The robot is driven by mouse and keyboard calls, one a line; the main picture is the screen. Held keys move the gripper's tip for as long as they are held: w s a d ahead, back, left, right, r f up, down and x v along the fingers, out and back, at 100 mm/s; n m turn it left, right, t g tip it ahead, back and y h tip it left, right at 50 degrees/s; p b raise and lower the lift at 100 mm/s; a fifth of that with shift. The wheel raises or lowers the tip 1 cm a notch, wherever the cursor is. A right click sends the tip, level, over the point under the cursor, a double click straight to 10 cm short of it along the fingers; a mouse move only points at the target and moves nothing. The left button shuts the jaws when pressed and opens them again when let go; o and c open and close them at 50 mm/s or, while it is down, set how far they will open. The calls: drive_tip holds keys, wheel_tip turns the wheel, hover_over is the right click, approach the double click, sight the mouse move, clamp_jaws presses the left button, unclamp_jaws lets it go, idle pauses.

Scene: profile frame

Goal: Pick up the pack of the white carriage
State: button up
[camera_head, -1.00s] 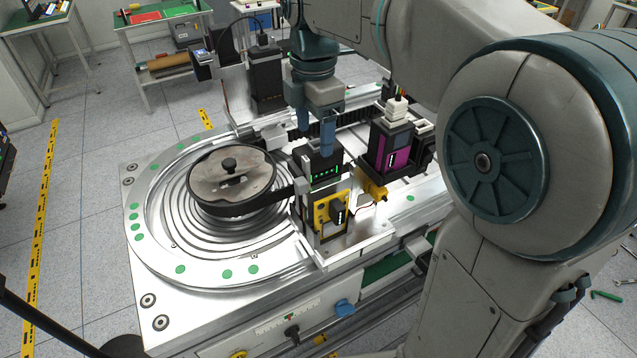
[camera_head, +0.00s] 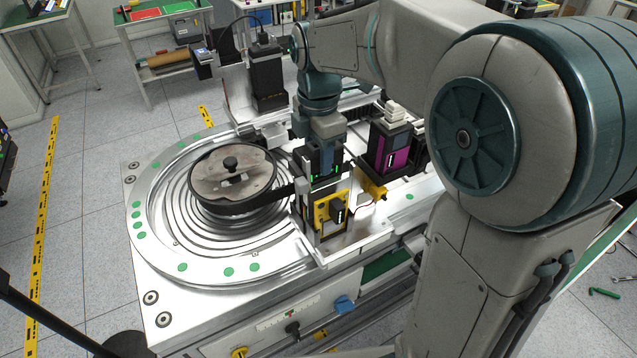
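A dark pack with a row of small green lights (camera_head: 316,172) stands upright in a white-framed carriage (camera_head: 299,215) with a yellow block (camera_head: 322,211) on its front. The carriage is at the right edge of the round track. My gripper (camera_head: 326,170) points straight down at the top of this pack, its fingers low against or beside the upper part. The fingers overlap the dark pack in the picture, so I cannot tell whether they grip it. The pack's upper part is partly hidden behind my gripper.
A second carriage with a purple-fronted pack (camera_head: 396,153) stands close to the right, white blocks on top. A round lidded metal part (camera_head: 232,175) is on the left, a dark tower unit (camera_head: 266,75) behind. My arm covers the right side.

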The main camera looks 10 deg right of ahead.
clamp_jaws()
drive_tip(key=shift+r, duration=0.2)
drive_tip(key=shift+w+r, duration=0.1)
drive_tip(key=shift+r, duration=0.55)
wheel_tip(320, 180, up, 26)
drive_tip(key=p, duration=0.1)
drive_tip(key=shift+r, duration=0.2)
idle(0.4)
